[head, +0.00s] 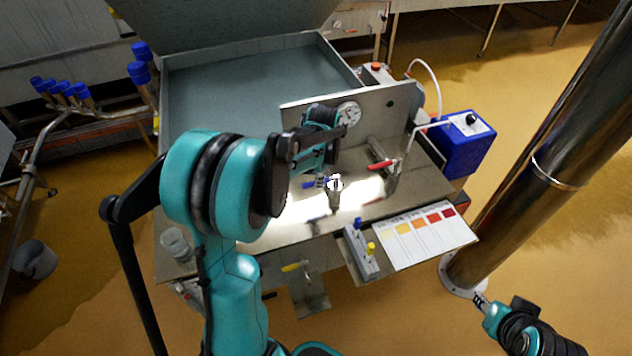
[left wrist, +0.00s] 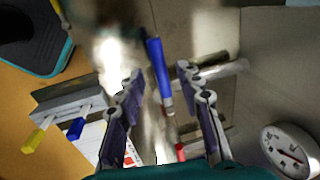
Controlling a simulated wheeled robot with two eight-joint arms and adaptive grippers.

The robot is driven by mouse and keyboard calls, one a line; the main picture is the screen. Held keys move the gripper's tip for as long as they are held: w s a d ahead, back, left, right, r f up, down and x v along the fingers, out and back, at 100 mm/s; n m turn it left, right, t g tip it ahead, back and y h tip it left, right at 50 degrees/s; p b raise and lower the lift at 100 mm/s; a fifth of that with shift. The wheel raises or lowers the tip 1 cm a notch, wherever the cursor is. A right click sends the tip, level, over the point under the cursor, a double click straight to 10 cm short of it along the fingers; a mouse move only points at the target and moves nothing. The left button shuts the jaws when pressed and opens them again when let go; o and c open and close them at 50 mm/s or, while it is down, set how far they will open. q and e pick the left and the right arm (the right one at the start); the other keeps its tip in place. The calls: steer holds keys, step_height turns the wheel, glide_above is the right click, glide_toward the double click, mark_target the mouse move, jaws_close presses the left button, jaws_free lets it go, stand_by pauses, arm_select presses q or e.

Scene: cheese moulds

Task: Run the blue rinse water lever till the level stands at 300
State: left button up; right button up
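The blue lever (left wrist: 158,68) stands between the two fingers of my left gripper (left wrist: 157,77) in the left wrist view. The fingers are spread, with a gap visible on each side of it. In the head view the blue lever (head: 309,184) shows at the lit bench, and my left gripper (head: 322,178) is right at it, partly hidden by its own arm. No level reading of 300 can be read in either view. My right gripper (head: 484,301) is at the lower right, away from the bench; its finger gap is too small to judge.
A red lever (head: 383,165) and a round dial (head: 349,113) are close to my left gripper. A grey block with blue and yellow levers (head: 360,250) and a colour card (head: 425,235) lie at the front. A clear beaker (head: 175,243) stands front left; a steel column (head: 540,170) rises right.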

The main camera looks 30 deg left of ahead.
arm_select(q)
steer(key=shift+w+a+f, duration=0.1)
steer(key=shift+f, duration=0.5)
steer(key=shift+w+a+f, duration=0.1)
steer(key=shift+f, duration=0.45)
steer(key=shift+c, duration=0.4)
steer(key=shift+s, duration=0.1)
jaws_close()
